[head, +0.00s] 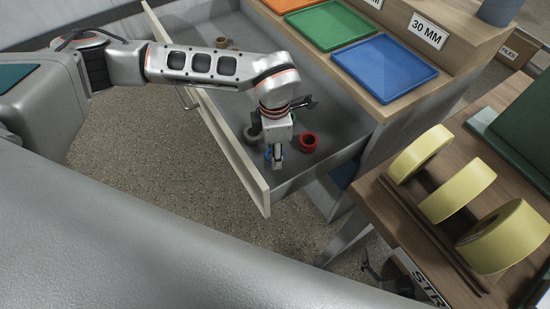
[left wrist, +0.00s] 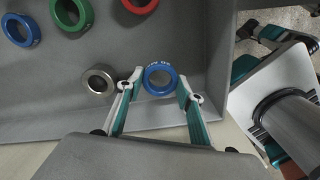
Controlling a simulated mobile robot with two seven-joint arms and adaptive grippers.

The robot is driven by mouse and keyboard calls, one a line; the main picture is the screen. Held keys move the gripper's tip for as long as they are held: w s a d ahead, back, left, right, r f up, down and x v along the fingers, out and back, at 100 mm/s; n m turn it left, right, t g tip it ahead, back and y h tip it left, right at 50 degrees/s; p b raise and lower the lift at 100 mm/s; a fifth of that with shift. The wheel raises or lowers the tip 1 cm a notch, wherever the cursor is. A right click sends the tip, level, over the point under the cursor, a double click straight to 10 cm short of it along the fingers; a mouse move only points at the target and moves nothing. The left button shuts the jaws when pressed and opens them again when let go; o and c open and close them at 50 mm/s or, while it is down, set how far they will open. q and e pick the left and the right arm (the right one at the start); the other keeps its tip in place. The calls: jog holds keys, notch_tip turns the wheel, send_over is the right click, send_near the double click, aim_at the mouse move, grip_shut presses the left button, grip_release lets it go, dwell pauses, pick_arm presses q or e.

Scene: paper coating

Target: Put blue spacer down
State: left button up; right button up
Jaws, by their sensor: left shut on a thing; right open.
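My left gripper (head: 275,160) reaches down into the open grey drawer (head: 215,85) near its front corner. It is shut on a blue spacer (left wrist: 148,82), a ring marked with small white print, held between the two fingertips. The ring also shows partly behind the fingers in the head view (head: 268,154). It is low, at or close to the drawer floor; I cannot tell whether it touches. My right gripper (head: 371,268) shows small and dark, low beside the wooden table, and is open. In the left wrist view, its fingers (left wrist: 265,38) are outside the drawer wall.
A metal ring (left wrist: 97,80) lies just left of the held spacer. Coloured trays, including a blue one (head: 385,68), sit above. Yellow rolls (head: 458,190) stand on the right table.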

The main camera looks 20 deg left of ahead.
pick_arm(q)
notch_tip(320, 180, down, 4)
jog(key=shift+f+b, duration=0.15)
jog(key=shift+b, duration=0.25)
pick_arm(e)
jog(key=shift+s+f, duration=0.35)
jog(key=shift+f, duration=0.1)
pick_arm(q)
jog(key=o, duration=1.1)
jog(key=shift+f, duration=0.1)
pick_arm(e)
jog(key=shift+f, duration=0.1)
pick_arm(q)
jog(key=shift+r, duration=0.35)
notch_tip(320, 180, up, 12)
jog(key=shift+f+p, duration=0.2)
jog(key=shift+p, duration=0.85)
pick_arm(e)
jog(key=shift+s+a+r, duration=0.2)
jog(key=shift+s+r, duration=0.05)
jog(key=shift+r, duration=0.25)
